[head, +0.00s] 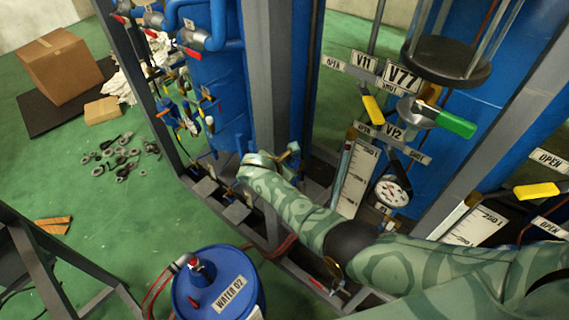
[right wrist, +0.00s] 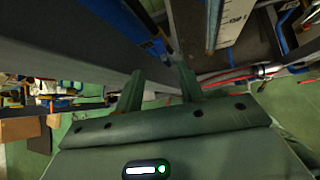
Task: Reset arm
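My right arm comes in from the right in the head view. It reaches across the front of the rig, and its hand end (head: 258,166) is beside a grey upright post (head: 265,90). The fingers are hard to make out there. In the right wrist view my right gripper (right wrist: 159,85) has its two fingers spread apart, with nothing seen held between them. A grey beam and rig parts lie beyond the fingers. My left gripper is in neither view.
A blue drum labelled WATER 02 (head: 228,296) stands below my right arm. Yellow (head: 373,109) and green (head: 446,122) valve handles, a gauge (head: 392,192) and scales are close above it. Boxes (head: 60,66) and scattered small parts lie on the green floor at left.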

